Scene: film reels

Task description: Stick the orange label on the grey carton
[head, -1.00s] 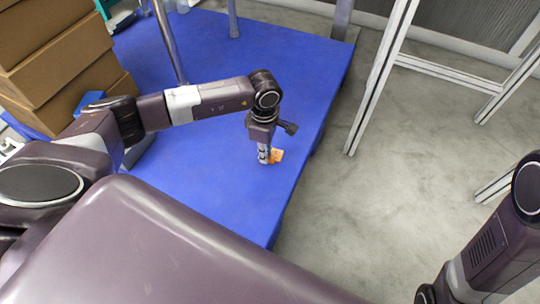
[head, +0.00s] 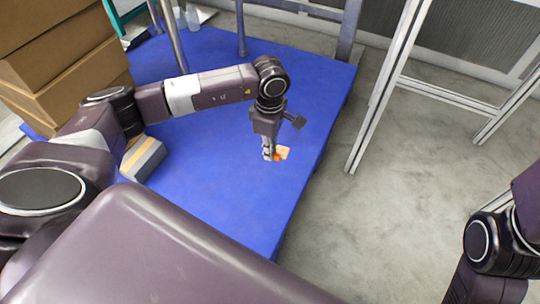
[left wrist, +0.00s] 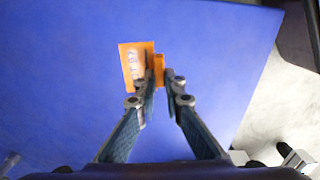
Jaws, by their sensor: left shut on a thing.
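The orange label (head: 283,153) is a small flat orange piece in my left gripper's fingertips. In the left wrist view the label (left wrist: 131,66) shows pale print and sticks out left of the fingers, with a small orange part between them. My left gripper (head: 269,152) is shut on it and points down over the blue surface; I cannot tell the exact height. The grey carton (head: 147,163), with a tan stripe along its top, lies at the left beside my left arm, which hides part of it. My right gripper is out of view.
The blue surface (head: 215,195) is clear around the gripper and ends at its right edge. Stacked brown boxes (head: 75,75) stand at the back left. Metal posts (head: 240,30) stand at the back, and a pale metal frame (head: 380,90) stands on the grey floor at right.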

